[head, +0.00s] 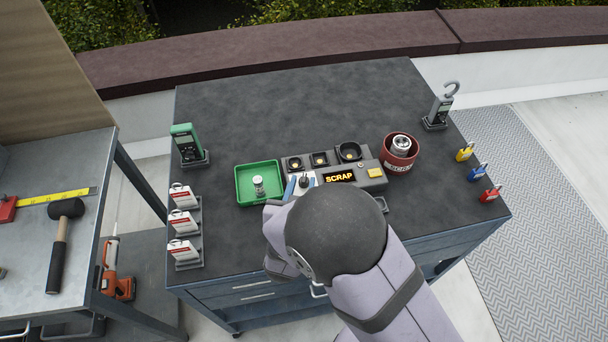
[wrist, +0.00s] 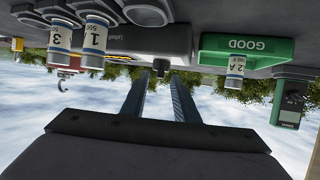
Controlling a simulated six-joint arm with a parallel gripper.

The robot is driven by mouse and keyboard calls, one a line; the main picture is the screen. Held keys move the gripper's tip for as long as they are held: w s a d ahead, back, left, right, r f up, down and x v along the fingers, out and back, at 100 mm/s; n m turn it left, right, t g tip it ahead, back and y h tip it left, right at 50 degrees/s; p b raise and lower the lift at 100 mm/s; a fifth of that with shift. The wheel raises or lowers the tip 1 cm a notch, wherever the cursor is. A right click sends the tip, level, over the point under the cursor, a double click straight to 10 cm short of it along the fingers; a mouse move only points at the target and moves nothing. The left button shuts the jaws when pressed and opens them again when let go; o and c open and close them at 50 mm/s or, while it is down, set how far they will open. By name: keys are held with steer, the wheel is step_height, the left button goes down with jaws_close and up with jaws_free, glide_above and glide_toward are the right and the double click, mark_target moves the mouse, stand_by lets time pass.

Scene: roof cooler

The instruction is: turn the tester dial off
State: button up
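The tester (head: 372,183) is a grey box on the dark worktop, with a lit amber SCRAP display (head: 339,177) and round black sockets along its back. Its small dark dial (head: 304,181) is at the left of its top, beside the display. My gripper (head: 301,183) is at the dial, its blue fingers partly hidden by my wrist. In the upside-down wrist view, my two fingers (wrist: 160,82) are apart, with the dark dial (wrist: 160,67) in line with the gap. I cannot tell whether they touch it, and its pointer is not readable.
A green GOOD tray (head: 241,199) holding a cylinder (head: 258,185) is left of the tester. A red scrap bowl (head: 398,164) is right. Labelled cylinders (wrist: 95,45) stand close to my fingers. Meters, tag stands and padlocks line the edges. The worktop's back is clear.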

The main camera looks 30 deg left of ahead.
mark_target(304, 179)
steer(key=shift+p+x, duration=0.35)
steer(key=shift+x, duration=1.55)
jaws_close()
